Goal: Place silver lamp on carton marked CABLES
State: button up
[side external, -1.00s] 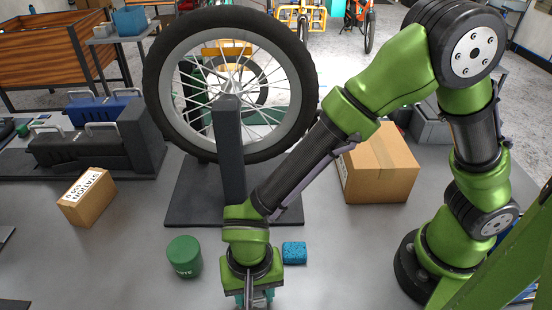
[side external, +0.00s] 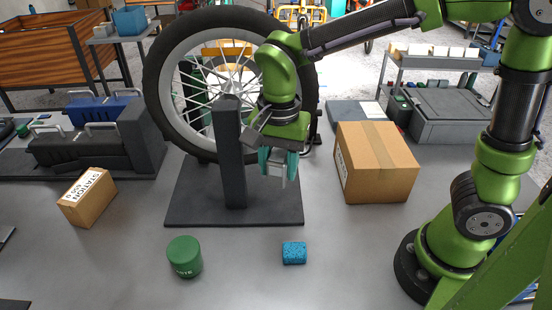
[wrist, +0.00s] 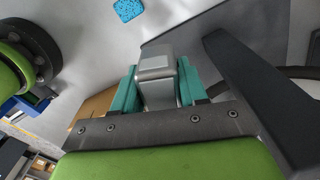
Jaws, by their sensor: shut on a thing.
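My gripper (side external: 278,163) is raised in front of the bike wheel, right of the grey post. Its teal fingers are shut on a small silver block-like thing, the silver lamp, which shows between them in the wrist view (wrist: 157,78). In the side view only its lower end (side external: 276,171) shows. A large brown carton (side external: 385,172) stands on the bench right of my gripper, its top clear. A pale label edge shows on its left face, but I cannot read it. A smaller carton (side external: 88,199) at left is marked STATION.
The wheel (side external: 155,75) stands on a dark base (side external: 200,208) with an upright post (side external: 231,155). A green tin (side external: 185,258) and a blue sponge (side external: 294,253) sit in front. Dark toolboxes (side external: 75,148) stand at left. The front bench is mostly free.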

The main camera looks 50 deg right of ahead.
jog(key=s+d+r+m, duration=0.2)
jog(key=s+d+m, duration=0.1)
jog(key=d, duration=0.5)
jog(key=s+d+r+m, duration=0.2)
jog(key=d+m, duration=0.2)
jog(key=d, duration=0.5)
jog(key=s+d+m, duration=0.5)
jog(key=s+d, duration=0.1)
jog(key=s, duration=0.3)
jog(key=m, duration=0.2)
send_over(376, 142)
jog(key=f, duration=0.4)
jog(key=shift+s+a+f, duration=0.15)
jog(key=shift+s+f, duration=0.05)
jog(key=shift+s, duration=0.05)
jog(key=shift+w+f, duration=0.15)
jog(key=shift+f, duration=0.75)
jog(key=shift+w+f, duration=0.1)
jog(key=shift+f, duration=0.8)
